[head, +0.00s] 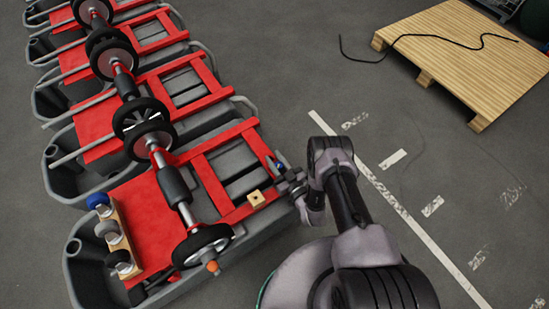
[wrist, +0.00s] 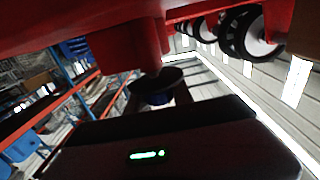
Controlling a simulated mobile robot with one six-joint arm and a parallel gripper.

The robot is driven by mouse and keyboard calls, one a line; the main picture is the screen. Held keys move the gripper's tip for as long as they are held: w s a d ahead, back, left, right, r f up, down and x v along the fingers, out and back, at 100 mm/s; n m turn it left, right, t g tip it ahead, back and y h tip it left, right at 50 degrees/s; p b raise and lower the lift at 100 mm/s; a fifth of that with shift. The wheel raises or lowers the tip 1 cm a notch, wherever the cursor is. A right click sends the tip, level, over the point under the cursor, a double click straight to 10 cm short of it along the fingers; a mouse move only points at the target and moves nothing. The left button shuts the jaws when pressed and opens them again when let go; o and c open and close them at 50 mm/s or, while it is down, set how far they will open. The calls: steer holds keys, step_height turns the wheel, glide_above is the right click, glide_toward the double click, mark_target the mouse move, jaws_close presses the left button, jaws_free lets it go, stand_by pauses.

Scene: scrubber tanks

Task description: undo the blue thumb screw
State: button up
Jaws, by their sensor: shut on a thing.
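The blue thumb screw (head: 279,167) is at the right edge of the nearest red frame (head: 225,165) in the head view, partly hidden by my gripper (head: 283,178). In the wrist view the thumb screw (wrist: 154,98) shows as a dark round flange with a blue part below it, under a red boss (wrist: 138,45) of the frame. My gripper (wrist: 155,102) is shut on the blue part, with a dark finger on each side. The screw's shaft is hidden.
A wooden rack (head: 120,235) holds blue and grey wheels. More grey tanks (head: 60,160) stand in a row behind. A pallet (head: 470,55) with a black cable lies at upper right; floor between is clear.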

jaws_close()
steer(key=shift+a+n+g+y+b, duration=0.1)
steer(key=shift+n+g+y+b, duration=0.65)
steer(key=shift+n+g+y, duration=0.35)
steer(key=shift+s+a+n+g+y+b, duration=0.15)
steer(key=shift+n+g+y+b, duration=0.15)
steer(key=shift+n+g+y, duration=0.55)
steer(key=shift+s+a+n+g+y, duration=0.1)
steer(key=shift+s+n+g+y, duration=0.1)
steer(key=shift+n+g+y, duration=0.85)
steer(key=shift+s+a+n+g+y, duration=0.25)
steer(key=shift+n+g, duration=0.55)
steer(key=shift+g, duration=0.8)
steer(key=shift+s+n+g+y, duration=0.2)
steer(key=shift+n+g+y, duration=0.65)
steer(key=shift+g, duration=0.45)
steer(key=shift+s, duration=0.1)
